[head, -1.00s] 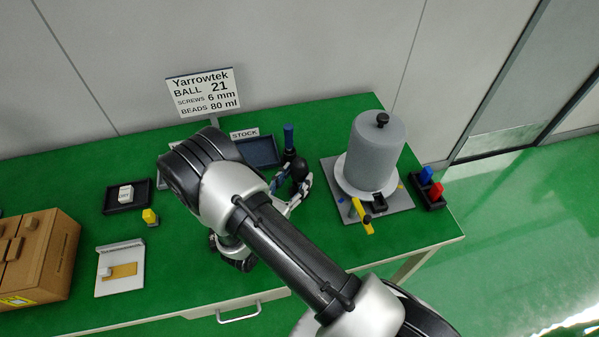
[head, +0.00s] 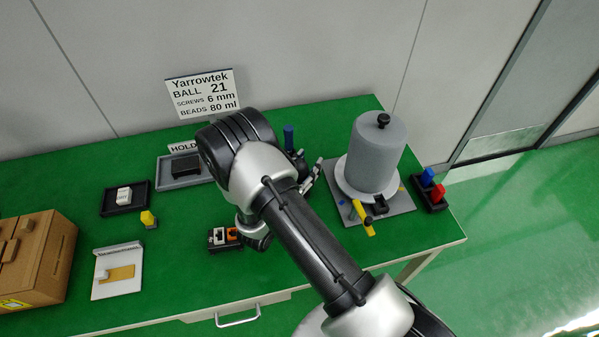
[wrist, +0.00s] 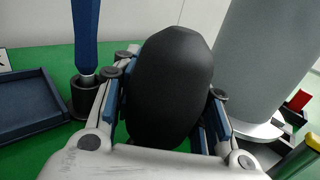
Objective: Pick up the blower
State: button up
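A smooth black bulb, which looks like the blower (wrist: 172,88), fills the middle of the wrist view and stands between the fingers of my gripper (wrist: 165,100). The fingers are spread on either side of it, and narrow gaps seem to show beside the bulb; no firm grip is visible. Its lower end is hidden by the gripper. In the head view my gripper (head: 312,172) is beyond my arm, between the blue-handled tool and the grey cylinder, and the arm partly covers it.
A blue-handled tool (wrist: 86,38) stands in a black holder close left of the fingers, beside a dark blue tray (wrist: 28,112). A large grey cylinder (head: 372,155) stands close right, with a yellow-handled item (head: 362,216) in front. A grey tray (head: 166,180) lies further left.

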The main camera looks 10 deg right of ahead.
jog(key=c, duration=0.8)
jog(key=shift+r, duration=0.1)
notch_tip(320, 180, up, 20)
jog(key=p, duration=0.6)
jog(key=o, duration=0.5)
jog(key=c, duration=0.5)
